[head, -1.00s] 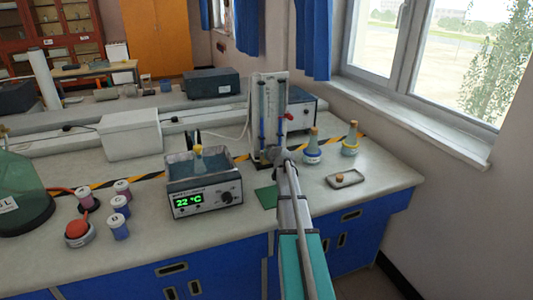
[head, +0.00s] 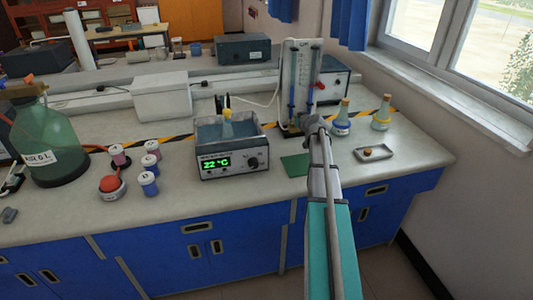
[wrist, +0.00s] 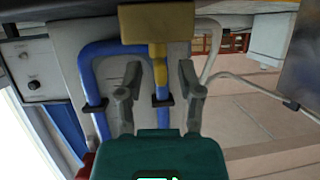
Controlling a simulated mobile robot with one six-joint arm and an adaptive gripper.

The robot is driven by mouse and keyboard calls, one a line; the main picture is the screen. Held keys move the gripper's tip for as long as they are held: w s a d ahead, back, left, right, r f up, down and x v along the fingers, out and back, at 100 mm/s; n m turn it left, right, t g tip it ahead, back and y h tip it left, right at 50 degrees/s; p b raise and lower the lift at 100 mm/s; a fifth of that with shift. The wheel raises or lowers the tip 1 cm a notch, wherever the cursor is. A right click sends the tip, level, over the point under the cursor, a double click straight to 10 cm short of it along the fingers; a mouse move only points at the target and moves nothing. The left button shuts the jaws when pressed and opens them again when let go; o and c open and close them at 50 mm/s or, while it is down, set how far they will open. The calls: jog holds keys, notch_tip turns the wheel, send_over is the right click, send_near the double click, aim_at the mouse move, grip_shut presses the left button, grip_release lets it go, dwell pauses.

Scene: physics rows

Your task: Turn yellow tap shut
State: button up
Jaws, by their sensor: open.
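The yellow tap (wrist: 158,25) shows in the wrist view as a yellow block with a narrow yellow stem running down from it. It sits in front of a pale panel (wrist: 120,50) with blue tubes. My gripper (wrist: 160,92) is open, one finger on each side of the line of the stem, with nothing held. I cannot tell whether a finger touches the stem. In the head view my gripper (head: 313,122) is at the foot of the upright panel (head: 297,65); my arm and gripper hide the tap there.
A water bath (head: 230,150) reading 22 °C stands left of my arm. Two flasks (head: 342,120) and a small tray (head: 375,153) are to the right. A grey box with a red part (head: 333,88) stands behind. A green mat (head: 295,165) lies on the bench beside my arm.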

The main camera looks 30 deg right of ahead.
jog(key=shift+w+d+n+y, duration=0.1)
jog(key=shift+d+n+y, duration=0.05)
jog(key=shift+n+y, duration=1)
jog(key=shift+d+n+y, duration=0.15)
jog(key=shift+n+y, duration=0.9)
jog(key=shift+y, duration=0.2)
jog(key=shift+s+r+y, duration=0.15)
jog(key=shift+s+y, duration=0.15)
jog(key=r+p+v, duration=0.1)
jog(key=p+v, duration=0.5)
jog(key=v, duration=0.8)
jog(key=s+a+g+p, duration=0.2)
jog(key=a+g, duration=0.1)
jog(key=a, duration=0.6)
jog(key=s+a+f+g+y+p, duration=0.1)
jog(key=a+g, duration=0.3)
jog(key=a, duration=0.5)
jog(key=s+a+f+g+y+p, duration=0.1)
jog(key=s+a+g+p, duration=0.2)
jog(key=a, duration=0.7)
jog(key=shift+f+n, duration=0.25)
jog(key=shift+n, duration=0.05)
jog(key=shift+w, duration=0.1)
